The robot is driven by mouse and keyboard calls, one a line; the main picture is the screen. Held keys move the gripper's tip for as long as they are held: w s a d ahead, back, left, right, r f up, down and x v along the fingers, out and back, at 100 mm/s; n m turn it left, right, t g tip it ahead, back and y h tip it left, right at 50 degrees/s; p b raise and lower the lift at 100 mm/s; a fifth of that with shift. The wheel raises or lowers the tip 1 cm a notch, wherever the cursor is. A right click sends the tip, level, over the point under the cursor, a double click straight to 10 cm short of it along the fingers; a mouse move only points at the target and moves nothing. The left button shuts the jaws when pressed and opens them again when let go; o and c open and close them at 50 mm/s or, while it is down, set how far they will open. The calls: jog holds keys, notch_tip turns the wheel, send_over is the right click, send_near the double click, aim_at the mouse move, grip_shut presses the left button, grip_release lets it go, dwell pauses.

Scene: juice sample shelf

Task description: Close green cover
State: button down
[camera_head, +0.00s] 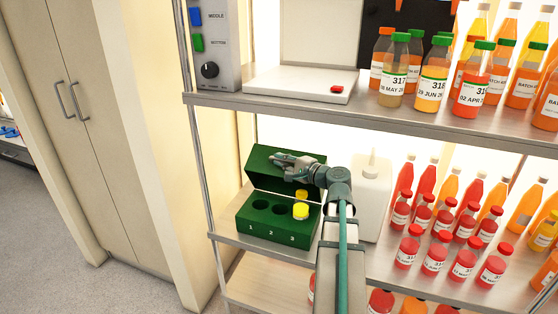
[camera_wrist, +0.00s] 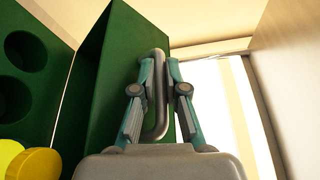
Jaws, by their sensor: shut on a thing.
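The green cover (camera_head: 262,163) stands raised at the back of a green box (camera_head: 250,230) on the middle shelf. The box front is marked 1, 2 and 3. Holes 1 and 2 look empty, and a yellow-capped vial (camera_head: 300,211) sits at 3, with a second yellow shape just behind it. My gripper (camera_head: 284,162) is at the cover's upper edge. In the wrist view, my gripper (camera_wrist: 161,75) is shut on a grey loop handle (camera_wrist: 156,105) on the cover (camera_wrist: 118,80). My arm hides the box's right side.
Several red-capped bottles fill the shelf further right. The upper shelf edge (camera_head: 300,108) runs above the box and carries juice bottles and a white device. A shelf post (camera_head: 199,160) stands at left.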

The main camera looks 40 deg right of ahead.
dwell(0.3)
jog(key=c, duration=1.5)
grip_release()
jog(key=shift+f, duration=0.1)
jog(key=s, duration=0.4)
jog(key=s+d, duration=0.1)
jog(key=s, duration=0.3)
jog(key=s+d+r, duration=0.1)
jog(key=s, duration=0.2)
jog(key=shift+s, duration=0.4)
